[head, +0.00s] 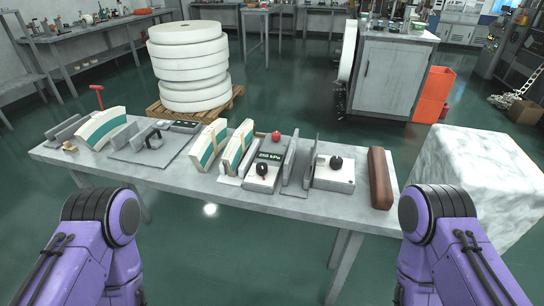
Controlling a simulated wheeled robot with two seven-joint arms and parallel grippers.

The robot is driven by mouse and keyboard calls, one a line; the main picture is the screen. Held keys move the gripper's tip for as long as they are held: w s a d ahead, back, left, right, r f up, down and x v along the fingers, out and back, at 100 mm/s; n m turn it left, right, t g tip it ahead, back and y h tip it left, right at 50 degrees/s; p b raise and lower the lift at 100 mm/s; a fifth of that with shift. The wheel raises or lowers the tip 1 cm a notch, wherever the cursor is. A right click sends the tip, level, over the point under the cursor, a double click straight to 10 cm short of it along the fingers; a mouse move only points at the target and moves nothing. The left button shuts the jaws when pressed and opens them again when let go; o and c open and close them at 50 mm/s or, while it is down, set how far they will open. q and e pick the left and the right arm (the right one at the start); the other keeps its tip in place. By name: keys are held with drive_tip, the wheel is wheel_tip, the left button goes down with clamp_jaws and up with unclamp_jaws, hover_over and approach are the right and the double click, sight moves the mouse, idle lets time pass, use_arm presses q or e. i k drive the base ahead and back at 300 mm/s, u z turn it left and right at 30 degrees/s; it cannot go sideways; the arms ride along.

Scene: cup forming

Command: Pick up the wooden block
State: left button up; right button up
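The wooden block (380,178) is a long dark brown bar. It lies at the right end of the grey workbench (300,205) in the head view, with its long side running from front to back. Both my purple arms come in from the bottom corners, the left one left of the bench's middle and the right one just in front of the bench's right end. My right arm is close to the block in the picture but does not appear to touch it. Neither gripper's fingers can be seen.
Left of the block stand a box with a black knob (335,172), a gauge box reading kPa (262,174), and white-and-green curved pieces (104,127). A marble-patterned block (470,165) stands right of the bench. White discs (190,65) are stacked on a pallet behind.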

sight(382, 197)
drive_tip(key=z, duration=0.85)
drive_tip(key=i, duration=0.15)
drive_tip(key=u, duration=0.15)
